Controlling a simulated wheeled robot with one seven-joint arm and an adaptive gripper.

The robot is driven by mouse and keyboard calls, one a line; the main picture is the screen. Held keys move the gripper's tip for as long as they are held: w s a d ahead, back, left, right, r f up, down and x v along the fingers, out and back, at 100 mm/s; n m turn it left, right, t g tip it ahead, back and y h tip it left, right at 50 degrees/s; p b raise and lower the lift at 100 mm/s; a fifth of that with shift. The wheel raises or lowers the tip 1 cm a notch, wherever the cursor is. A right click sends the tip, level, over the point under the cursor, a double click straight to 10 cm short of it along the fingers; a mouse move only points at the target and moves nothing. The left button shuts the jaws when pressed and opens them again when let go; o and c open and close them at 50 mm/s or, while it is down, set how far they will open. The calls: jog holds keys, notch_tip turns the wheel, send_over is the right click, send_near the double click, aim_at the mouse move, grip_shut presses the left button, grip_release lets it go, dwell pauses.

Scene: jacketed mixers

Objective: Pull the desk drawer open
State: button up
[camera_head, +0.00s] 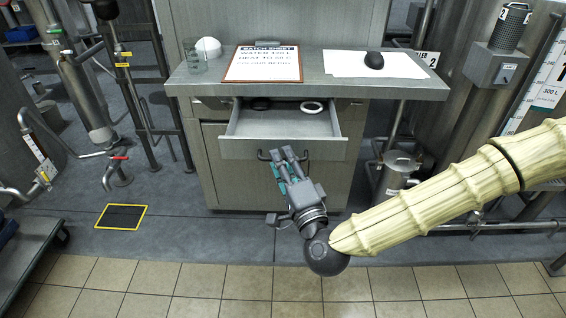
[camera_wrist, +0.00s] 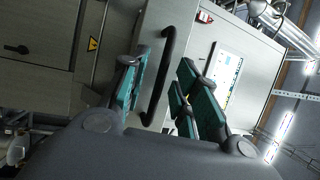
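The desk drawer (camera_head: 236,149) is pulled out from under the desk top, and its inside shows. Its dark bar handle (camera_head: 263,156) is on the drawer front, partly hidden by my fingers. In the wrist view the handle (camera_wrist: 160,75) shows between my two fingers, with gaps seen on both sides. My gripper (camera_head: 286,158) is at the handle, in front of the drawer. The fingers (camera_wrist: 165,90) stand apart in the wrist view; I see no clear contact with the handle.
The desk top (camera_head: 320,90) holds a clipboard (camera_head: 263,64), a glass (camera_head: 194,56), white paper (camera_head: 395,66) and a dark mouse (camera_head: 374,60). A white ring (camera_head: 311,107) lies in the drawer. Steel pipes stand at left. The tiled floor (camera_head: 200,285) in front is clear.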

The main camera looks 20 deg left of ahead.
jog(key=v, duration=0.7)
jog(key=shift+s+d, duration=0.15)
dwell(0.6)
jog(key=s+d+f+n+g+h+p, duration=0.15)
jog(key=d+f, duration=0.25)
jog(key=f, duration=0.5)
jog(key=s+d+f+n+g+h, duration=0.2)
jog(key=s+d+f+g+h, duration=0.15)
jog(key=f, duration=0.55)
jog(key=s+d+f+n+g+h, duration=0.15)
jog(key=d+f, duration=0.25)
jog(key=f, duration=0.4)
jog(key=s+d+f+n+g+h, duration=0.1)
jog(key=s+d+f, duration=0.3)
jog(key=d, duration=0.5)
jog(key=s+d+f+g+h+p, duration=0.1)
jog(key=s+d+f+g+h, duration=0.3)
jog(key=d, duration=0.6)
jog(key=s+d+f+n+g+h+p, duration=0.1)
jog(key=s+d+f+g+h, duration=0.1)
jog(key=s+d+f, duration=0.3)
jog(key=d+h, duration=0.1)
jog(key=d, duration=0.3)
jog(key=shift+s+d+n, duration=0.3)
jog(key=shift+d, duration=0.1)
